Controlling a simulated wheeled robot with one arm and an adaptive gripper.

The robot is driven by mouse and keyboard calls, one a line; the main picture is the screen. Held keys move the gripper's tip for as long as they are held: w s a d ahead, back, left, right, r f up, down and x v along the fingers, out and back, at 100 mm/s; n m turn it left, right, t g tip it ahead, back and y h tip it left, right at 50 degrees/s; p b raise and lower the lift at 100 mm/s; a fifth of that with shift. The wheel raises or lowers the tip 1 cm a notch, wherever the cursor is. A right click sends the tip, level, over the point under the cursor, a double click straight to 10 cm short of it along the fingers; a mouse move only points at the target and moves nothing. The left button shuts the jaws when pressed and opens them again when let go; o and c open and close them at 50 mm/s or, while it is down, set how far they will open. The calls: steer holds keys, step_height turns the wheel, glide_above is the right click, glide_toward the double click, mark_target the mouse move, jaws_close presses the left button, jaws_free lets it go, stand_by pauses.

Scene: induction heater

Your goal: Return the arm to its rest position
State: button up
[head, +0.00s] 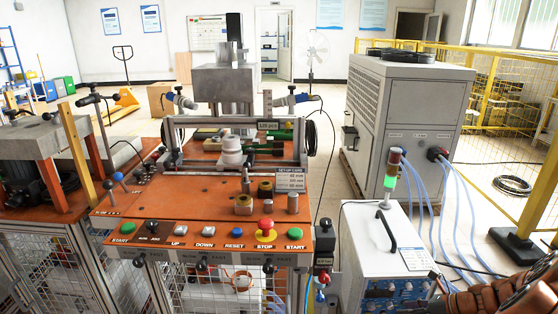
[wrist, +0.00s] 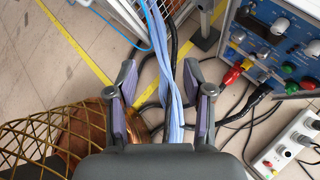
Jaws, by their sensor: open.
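My gripper (wrist: 163,108) is open and empty in the wrist view, its two fingers spread apart. It points down over the floor, with blue hoses (wrist: 166,60) and a black cable running past behind the gap between the fingers. In the head view the gripper does not show. Part of my copper-coloured arm (head: 500,296) shows at the lower right corner, to the right of the white power unit.
The orange workbench (head: 150,212) with its button panel stands at centre left. The white power unit (head: 365,245) and grey chiller (head: 375,110) stand to its right. Blue hoses (head: 445,210) hang near my arm. A yellow fence (head: 525,150) is at the right.

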steer(key=s+a+r+n+g+y, duration=0.1)
steer(key=a+r+n+g, duration=0.2)
steer(key=a+r+n, duration=0.8)
steer(key=s+a+r+n+g+h, duration=0.1)
steer(key=s+a+r+n+g, duration=0.15)
steer(key=s+a, duration=0.35)
steer(key=s+a+r+n+g+h, duration=0.1)
steer(key=s+a+r+n+g, duration=0.2)
steer(key=a, duration=0.4)
steer(key=s+r+n+h, duration=0.35)
steer(key=s+n, duration=0.35)
steer(key=s, duration=0.5)
steer(key=s+r+n+h, duration=0.35)
steer(key=s+n, duration=0.25)
steer(key=s, duration=0.7)
steer(key=s+p+v, duration=0.1)
steer(key=p+v, duration=1.3)
steer(key=v, duration=0.1)
steer(key=shift+s+a+r, duration=0.3)
steer(key=shift+d+t, duration=0.1)
steer(key=shift+t, duration=0.15)
